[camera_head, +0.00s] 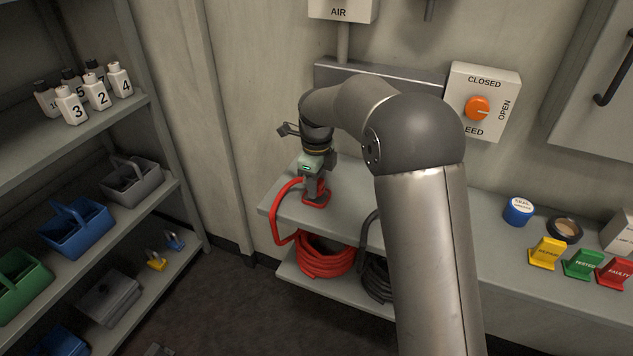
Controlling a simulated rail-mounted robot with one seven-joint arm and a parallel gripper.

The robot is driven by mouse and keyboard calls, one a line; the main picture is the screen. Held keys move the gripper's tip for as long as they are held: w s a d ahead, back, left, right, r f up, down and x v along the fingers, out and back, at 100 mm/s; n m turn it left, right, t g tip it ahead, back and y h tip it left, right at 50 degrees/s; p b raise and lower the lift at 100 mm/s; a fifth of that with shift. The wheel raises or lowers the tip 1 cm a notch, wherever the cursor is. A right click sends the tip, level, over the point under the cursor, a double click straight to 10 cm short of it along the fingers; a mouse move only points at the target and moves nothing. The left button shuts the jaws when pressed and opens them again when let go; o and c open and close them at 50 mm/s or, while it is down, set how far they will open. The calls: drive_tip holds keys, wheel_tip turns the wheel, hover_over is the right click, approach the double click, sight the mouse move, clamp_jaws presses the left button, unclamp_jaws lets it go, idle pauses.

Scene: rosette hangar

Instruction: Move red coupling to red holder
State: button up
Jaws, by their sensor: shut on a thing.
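My gripper (314,177) points down over the left end of the workbench and is shut on the red coupling (312,187), which is mostly hidden by the fingers. A red hose (276,216) runs from the coupling over the bench's left front edge to the coil below. A red holder (318,202) with a flat base stands on the bench directly under my gripper. The coupling and holder overlap in this view, so I cannot tell whether the coupling is seated in it or just above it.
The coiled red hose (325,258) and a dark hose (376,280) lie on the lower shelf. My arm hides the middle of the workbench (345,215). Yellow (547,253), green (583,264) and red (615,272) signs stand at right. A shelf rack (150,185) stands at left.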

drive_tip(key=shift+f, duration=0.5)
drive_tip(key=o, duration=1.4)
drive_tip(key=shift+c, duration=0.2)
drive_tip(key=shift+r, duration=0.1)
wheel_tip(320, 180, up, 17)
drive_tip(key=s+d+f+n+p, duration=0.1)
drive_tip(key=s+d+n, duration=0.5)
drive_tip(key=s, duration=0.2)
drive_tip(key=s+d+f+n+p, duration=0.1)
drive_tip(key=s+d+n, duration=0.45)
drive_tip(key=s, duration=0.25)
drive_tip(key=s+d+f+n, duration=0.2)
drive_tip(key=s+f+n, duration=0.2)
drive_tip(key=s, duration=0.4)
drive_tip(key=s+d+f+n, duration=0.2)
drive_tip(key=s+f+n, duration=0.2)
drive_tip(key=s+n, duration=0.3)
drive_tip(key=shift+s+d+p, duration=0.25)
drive_tip(key=shift+s+p, duration=0.2)
drive_tip(key=shift+s, duration=0.8)
